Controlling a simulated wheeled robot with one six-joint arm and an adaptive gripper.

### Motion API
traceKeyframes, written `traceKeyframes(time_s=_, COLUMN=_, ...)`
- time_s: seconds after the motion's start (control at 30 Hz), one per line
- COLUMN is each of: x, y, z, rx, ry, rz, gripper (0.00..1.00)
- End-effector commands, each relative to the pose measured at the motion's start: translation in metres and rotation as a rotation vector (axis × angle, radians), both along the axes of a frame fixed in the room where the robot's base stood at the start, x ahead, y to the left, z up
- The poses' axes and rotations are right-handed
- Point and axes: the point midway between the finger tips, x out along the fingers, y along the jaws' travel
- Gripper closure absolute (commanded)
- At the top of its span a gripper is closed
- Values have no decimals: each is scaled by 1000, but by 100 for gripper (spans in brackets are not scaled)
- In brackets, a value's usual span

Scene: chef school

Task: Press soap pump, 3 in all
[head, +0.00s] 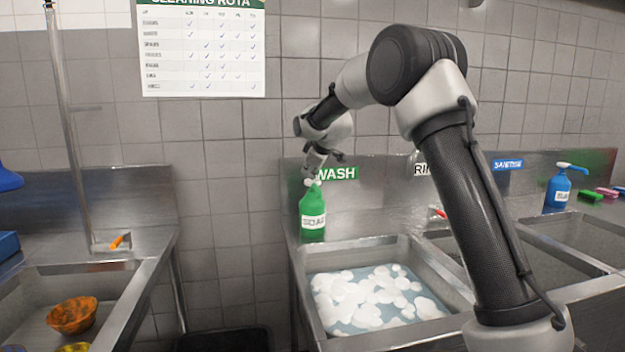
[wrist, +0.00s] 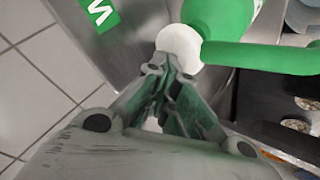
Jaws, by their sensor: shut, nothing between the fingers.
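A green soap bottle (head: 312,222) with a white label stands upright on the back left ledge of the wash sink. Its pump head is partly hidden by my gripper in the head view. My gripper (head: 314,176) points down, right above the bottle's top, its fingers shut and empty. In the wrist view my gripper's fingertips (wrist: 168,66) are together at the white round pump part (wrist: 179,44), touching it or very near. The green bottle (wrist: 222,16) and a green bar-like part (wrist: 270,57) show beyond it. How far the pump is pressed cannot be told.
The wash sink (head: 300,275) holds water with white foam. A green WASH sign (head: 337,173) is on the splashback behind. A blue bottle (head: 558,190) stands at the far right by coloured sponges (head: 590,196). An orange bowl (head: 72,315) lies in the left sink.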

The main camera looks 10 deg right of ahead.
Motion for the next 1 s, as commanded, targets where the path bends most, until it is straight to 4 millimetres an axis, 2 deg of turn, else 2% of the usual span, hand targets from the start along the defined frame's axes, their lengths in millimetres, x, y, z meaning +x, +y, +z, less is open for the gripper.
traceKeyframes(time_s=0.33, x=0, y=0, z=20, rx=0, ry=0, rz=0, gripper=100)
traceKeyframes(time_s=0.73, x=0, y=0, z=25, rx=0, ry=-1, rz=0, gripper=100)
traceKeyframes(time_s=1.0, x=0, y=0, z=51, rx=1, ry=-3, rz=0, gripper=100)
